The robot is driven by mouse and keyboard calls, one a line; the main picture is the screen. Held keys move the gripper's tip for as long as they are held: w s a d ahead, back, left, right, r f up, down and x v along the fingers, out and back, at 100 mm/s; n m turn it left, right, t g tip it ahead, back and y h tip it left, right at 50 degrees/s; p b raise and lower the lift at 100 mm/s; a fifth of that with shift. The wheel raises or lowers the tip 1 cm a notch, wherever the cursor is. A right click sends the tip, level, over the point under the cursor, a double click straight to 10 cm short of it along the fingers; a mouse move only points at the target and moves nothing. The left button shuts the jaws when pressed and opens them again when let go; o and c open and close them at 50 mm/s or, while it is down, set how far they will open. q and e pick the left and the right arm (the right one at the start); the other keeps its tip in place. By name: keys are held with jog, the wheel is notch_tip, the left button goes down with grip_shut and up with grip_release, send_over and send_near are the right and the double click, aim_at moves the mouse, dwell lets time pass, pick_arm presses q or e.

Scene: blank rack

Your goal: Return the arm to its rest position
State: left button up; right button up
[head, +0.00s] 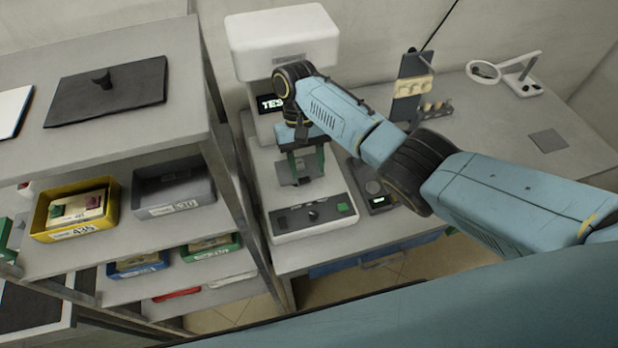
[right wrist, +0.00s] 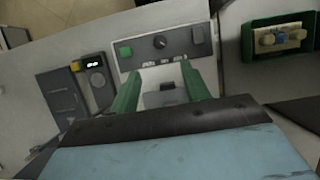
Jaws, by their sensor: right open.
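My right arm (head: 485,195) reaches in from the right over the bench to the white testing machine (head: 283,32). My right gripper (head: 305,165) has two green fingers pointing down at the machine's base. It is open, with the fingers apart on either side of a dark grey plate or fixture (head: 297,174). In the right wrist view the spread fingers (right wrist: 160,75) frame a small dark block (right wrist: 167,87); I cannot tell whether they touch anything. My left gripper is not in view.
A shelf rack (head: 185,45) stands left, with a yellow bin (head: 42,222) and a grey bin (head: 200,190). A dark handheld device (head: 372,190) lies right of the machine. A magnifier lamp (head: 484,72) stands farther right. The bench around the grey mat (head: 548,140) is clear.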

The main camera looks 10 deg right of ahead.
jog(key=shift+r, duration=0.25)
dwell(0.3)
